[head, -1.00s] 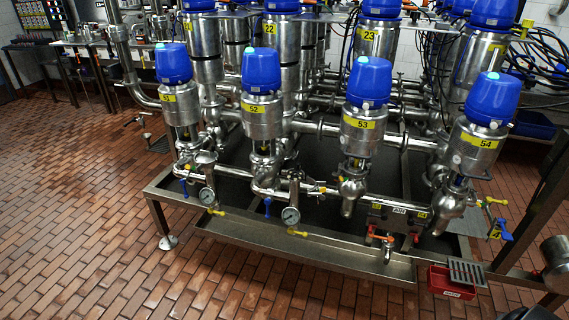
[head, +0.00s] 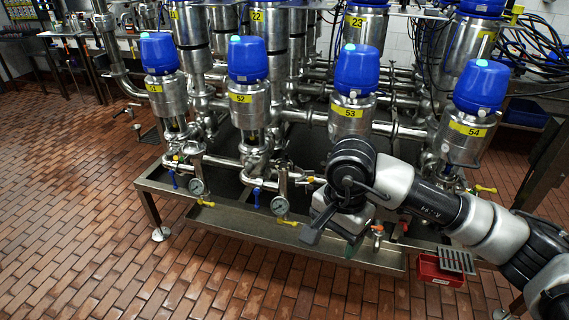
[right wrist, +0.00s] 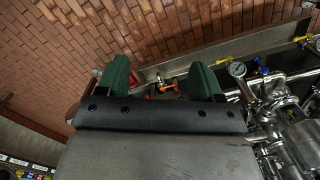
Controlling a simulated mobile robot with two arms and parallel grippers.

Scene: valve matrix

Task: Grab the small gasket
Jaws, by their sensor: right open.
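I cannot make out a small gasket in either view; it is hidden or too small to tell. My right gripper (head: 332,241) is in front of the valve stand, above its front ledge, with its fingers pointing down. It covers the pipework below valve 53. In the right wrist view the two green fingers of this gripper (right wrist: 161,80) stand wide apart. Nothing is held between them. Small red and orange parts show beyond the gap, too small to name. My left gripper is in neither view.
A red bin (head: 430,273) with a metal grate (head: 456,261) sits at the stand's front right. Blue-capped valves (head: 249,60), gauges (head: 196,187) and yellow handles (head: 287,223) crowd the stand. The steel ledge (head: 240,229) runs along its front. The tiled floor (head: 90,230) at left is clear.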

